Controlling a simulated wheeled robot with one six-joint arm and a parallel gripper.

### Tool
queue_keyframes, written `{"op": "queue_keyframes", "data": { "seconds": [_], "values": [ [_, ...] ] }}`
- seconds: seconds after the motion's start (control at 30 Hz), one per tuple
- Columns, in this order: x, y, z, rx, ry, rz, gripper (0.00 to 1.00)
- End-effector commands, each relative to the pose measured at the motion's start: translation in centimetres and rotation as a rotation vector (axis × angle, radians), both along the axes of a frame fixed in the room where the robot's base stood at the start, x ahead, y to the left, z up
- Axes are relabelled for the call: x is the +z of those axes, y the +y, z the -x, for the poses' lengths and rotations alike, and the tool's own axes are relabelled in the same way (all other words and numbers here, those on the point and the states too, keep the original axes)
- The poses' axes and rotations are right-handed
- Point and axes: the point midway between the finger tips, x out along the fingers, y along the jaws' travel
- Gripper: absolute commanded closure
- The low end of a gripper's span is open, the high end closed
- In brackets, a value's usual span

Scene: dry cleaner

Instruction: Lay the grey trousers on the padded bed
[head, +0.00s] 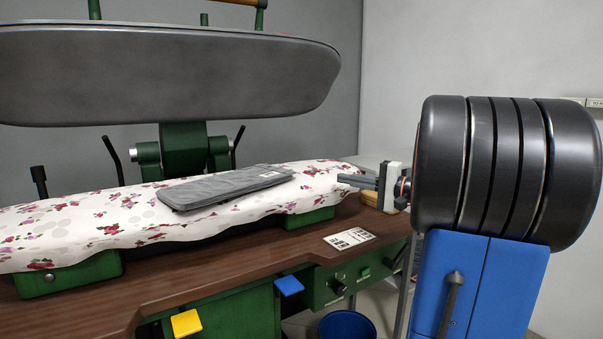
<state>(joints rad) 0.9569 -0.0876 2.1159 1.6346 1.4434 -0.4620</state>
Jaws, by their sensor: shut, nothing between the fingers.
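The grey trousers (222,187) lie folded flat on the padded bed (80,232), which has a white cover with a red and pink flower print. They lie at a slant near the middle of the bed, with the far right end by the bed's back edge. My gripper (343,182) is shut and empty at the right end of the bed, to the right of the trousers and apart from them. Its fingers point left. Whether the fingertips touch the bed cover, I cannot tell.
The large grey press head (165,75) hangs raised over the bed. A white label card (349,238) lies on the brown wooden table (190,270). Blue (289,285) and yellow (186,323) pedals or tabs stick out in front. A blue bucket (346,326) stands below.

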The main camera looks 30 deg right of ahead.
Motion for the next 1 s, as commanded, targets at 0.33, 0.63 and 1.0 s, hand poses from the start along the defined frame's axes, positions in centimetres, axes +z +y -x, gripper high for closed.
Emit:
{"op": "queue_keyframes", "data": {
  "seconds": [0.33, 0.63, 1.0],
  "values": [
    [0.0, 2.4, -4.5, 0.003, 0.000, -0.001, 1.00],
    [0.0, 4.5, -8.5, 0.004, 0.001, 0.000, 1.00],
    [0.0, 6.7, -13.1, 0.002, 0.000, -0.001, 1.00]
  ]
}}
